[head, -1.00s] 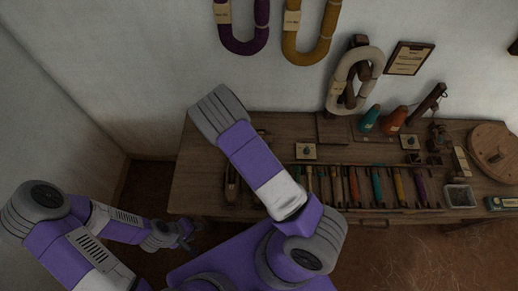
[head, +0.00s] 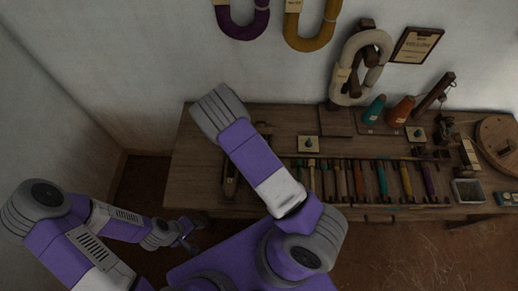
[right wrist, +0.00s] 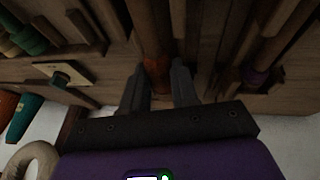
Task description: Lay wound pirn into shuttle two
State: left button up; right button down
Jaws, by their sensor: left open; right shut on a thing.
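My right gripper (right wrist: 159,90) is shut on an orange-brown wound pirn (right wrist: 158,70), seen in the right wrist view. A long dark wooden piece (right wrist: 150,28) lies in line with the pirn, like a shuttle body. I cannot tell whether the pirn rests inside it or is above it. Another wooden shuttle with a purple winding (right wrist: 256,78) lies to the right. In the head view my right forearm hides the right gripper. A narrow wooden shuttle (head: 230,180) shows left of the forearm. My left gripper (head: 187,238) is open and empty, low beside the table.
The wooden table (head: 190,160) holds a row of coloured pirns (head: 382,180) right of my forearm. The table's left end is clear.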

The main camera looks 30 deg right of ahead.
jog(key=c, duration=0.8)
grip_release()
notch_tip(320, 180, up, 8)
jog(key=p, duration=0.7)
jog(key=shift+r, duration=0.1)
